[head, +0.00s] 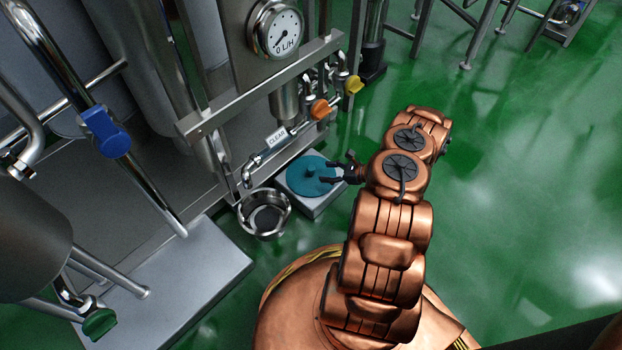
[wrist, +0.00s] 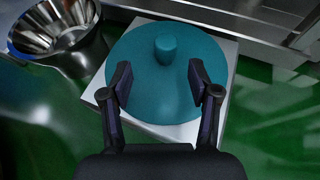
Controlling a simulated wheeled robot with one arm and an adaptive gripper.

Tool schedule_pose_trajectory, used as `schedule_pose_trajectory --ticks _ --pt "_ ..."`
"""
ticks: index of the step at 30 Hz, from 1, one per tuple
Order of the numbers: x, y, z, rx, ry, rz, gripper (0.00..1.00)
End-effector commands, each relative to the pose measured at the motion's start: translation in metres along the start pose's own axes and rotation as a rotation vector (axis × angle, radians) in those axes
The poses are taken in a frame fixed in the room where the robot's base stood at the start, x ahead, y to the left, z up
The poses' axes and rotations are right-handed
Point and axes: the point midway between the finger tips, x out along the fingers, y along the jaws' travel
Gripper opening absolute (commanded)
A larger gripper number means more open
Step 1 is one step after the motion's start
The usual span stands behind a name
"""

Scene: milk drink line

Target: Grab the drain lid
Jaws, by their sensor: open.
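The drain lid is a round teal disc (head: 311,176) with a short knob at its middle. It lies on a pale square block (head: 318,204) on the floor. In the wrist view the lid (wrist: 150,95) fills the middle, and its knob (wrist: 165,49) stands beyond my fingertips. My gripper (wrist: 161,83) is open, with its two fingers apart over the near part of the lid and nothing between them. In the head view my gripper (head: 336,172) is at the right side of the lid. I cannot tell whether the fingers touch it.
A steel bowl (head: 264,226) stands left of the block. A pipe spout labelled CLEAR (head: 255,165) with an orange valve (head: 320,109) hangs behind the lid. A steel frame and gauge (head: 275,28) rise behind. Green floor on the right is open.

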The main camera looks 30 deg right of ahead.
Motion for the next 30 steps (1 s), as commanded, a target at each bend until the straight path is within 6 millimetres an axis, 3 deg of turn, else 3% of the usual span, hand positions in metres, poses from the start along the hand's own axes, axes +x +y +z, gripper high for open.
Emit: schedule_pose_trajectory --ticks 24,30 --pt "0.073 -0.007 -0.004 0.006 0.001 -0.003 0.61" --pt "0.078 -0.008 -0.002 0.007 0.0 -0.004 0.61"
